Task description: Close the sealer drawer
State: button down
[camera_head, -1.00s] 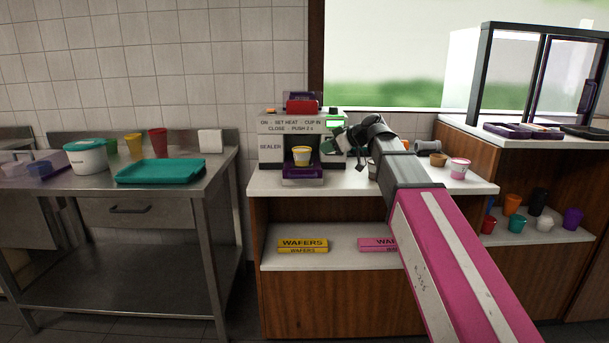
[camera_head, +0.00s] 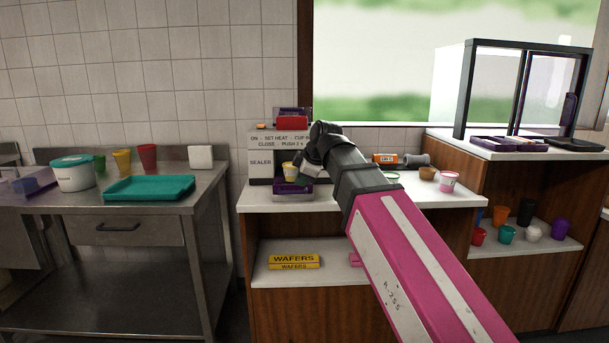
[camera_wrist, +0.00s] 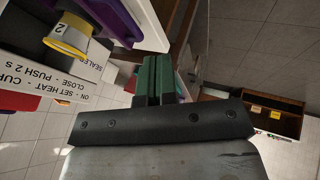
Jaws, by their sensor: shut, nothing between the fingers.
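The sealer (camera_head: 260,163) is a white and black machine with printed labels on the counter. Its purple drawer (camera_head: 294,189) sticks out at the front, and it also shows in the wrist view (camera_wrist: 118,18). A yellow-banded cup (camera_head: 289,172) sits in the drawer; the wrist view shows it too (camera_wrist: 68,38), marked with a 2. My gripper (camera_wrist: 157,62) is shut and empty, its green fingers together. In the wrist view the fingers appear close to the drawer's front; contact is unclear. In the head view my arm hides the fingertips and the sealer's right side.
On the counter (camera_head: 420,195), right of my arm, stand an orange-labelled item (camera_head: 385,159), a brown cup (camera_head: 427,173) and a pink-banded cup (camera_head: 447,181). A steel table (camera_head: 70,212) with a teal tray (camera_head: 150,187) stands left. Wafer boxes (camera_head: 293,261) lie on the shelf below.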

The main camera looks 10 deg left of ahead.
aim_at(295, 188)
jog(key=shift+w+a+f, duration=0.6)
jog(key=shift+w+f, duration=0.35)
jog(key=shift+w+a+f, duration=0.55)
jog(key=shift+w+f, duration=0.4)
jog(key=shift+w, duration=0.05)
jog(key=shift+w+a+f, duration=0.6)
jog(key=shift+w+f, duration=0.35)
jog(key=w+a, duration=0.1)
jog(key=w, duration=0.4)
jog(key=w+a, duration=0.1)
jog(key=w, duration=0.5)
jog(key=w+a, duration=0.2)
jog(key=w, duration=0.3)
jog(key=shift+w, duration=0.4)
